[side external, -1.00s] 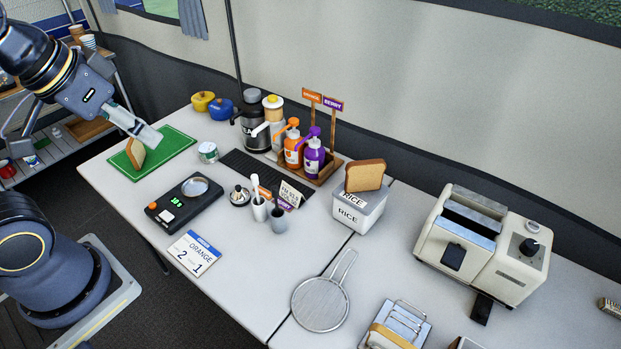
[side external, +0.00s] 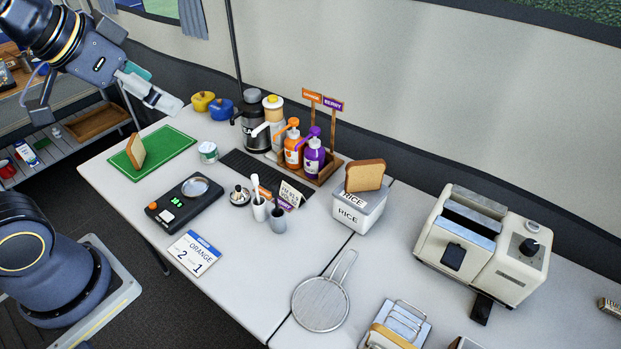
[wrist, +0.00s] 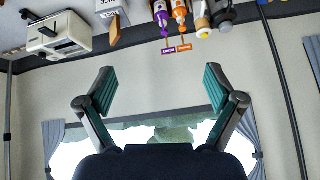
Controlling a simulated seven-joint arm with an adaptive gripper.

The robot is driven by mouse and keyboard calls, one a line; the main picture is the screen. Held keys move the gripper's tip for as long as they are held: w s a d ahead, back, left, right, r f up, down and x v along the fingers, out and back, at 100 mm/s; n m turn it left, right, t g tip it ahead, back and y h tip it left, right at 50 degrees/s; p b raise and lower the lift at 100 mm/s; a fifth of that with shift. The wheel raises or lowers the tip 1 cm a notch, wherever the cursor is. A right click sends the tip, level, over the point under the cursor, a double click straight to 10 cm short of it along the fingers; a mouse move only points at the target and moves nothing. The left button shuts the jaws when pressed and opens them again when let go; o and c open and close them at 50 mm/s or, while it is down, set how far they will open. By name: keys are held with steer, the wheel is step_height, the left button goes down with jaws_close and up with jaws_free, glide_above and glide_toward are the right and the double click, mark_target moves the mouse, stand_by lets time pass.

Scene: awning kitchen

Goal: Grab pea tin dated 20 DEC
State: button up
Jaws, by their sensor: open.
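A small tin with a pale green and white label (side external: 208,152) stands on the white table, right of the green board. I cannot read any name or date on it, so I cannot tell whether it is the pea tin. My gripper (side external: 165,100) hangs in the air above the back of the green board, up and to the left of the small tin. In the wrist view my gripper (wrist: 160,88) is open with nothing between its fingers. That view looks toward the wall and window, and no tin can be made out there.
A bread slice (side external: 136,150) stands on the green board (side external: 168,148). Yellow and blue pots (side external: 221,109), a dark dispenser (side external: 254,120) and sauce bottles (side external: 313,158) line the back. A black scale (side external: 180,205) is in front. A low shelf (side external: 60,160) with goods stands left.

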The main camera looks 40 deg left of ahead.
steer(key=w+a+r, duration=0.2)
steer(key=w, duration=0.6)
steer(key=w+a+f+y, duration=0.2)
steer(key=w+a+f, duration=0.2)
steer(key=w+a, duration=0.55)
steer(key=n+g+h, duration=0.1)
steer(key=n+g, duration=0.2)
steer(key=n, duration=0.1)
glide_above(206, 148)
steer(key=s+d, duration=0.1)
steer(key=s, duration=0.5)
step_height(206, 148, down, 26)
steer(key=x, duration=1.6)
steer(key=shift+w+d+r, duration=0.1)
steer(key=shift+w+r, duration=0.05)
steer(key=shift+w, duration=0.05)
steer(key=c, duration=1.3)
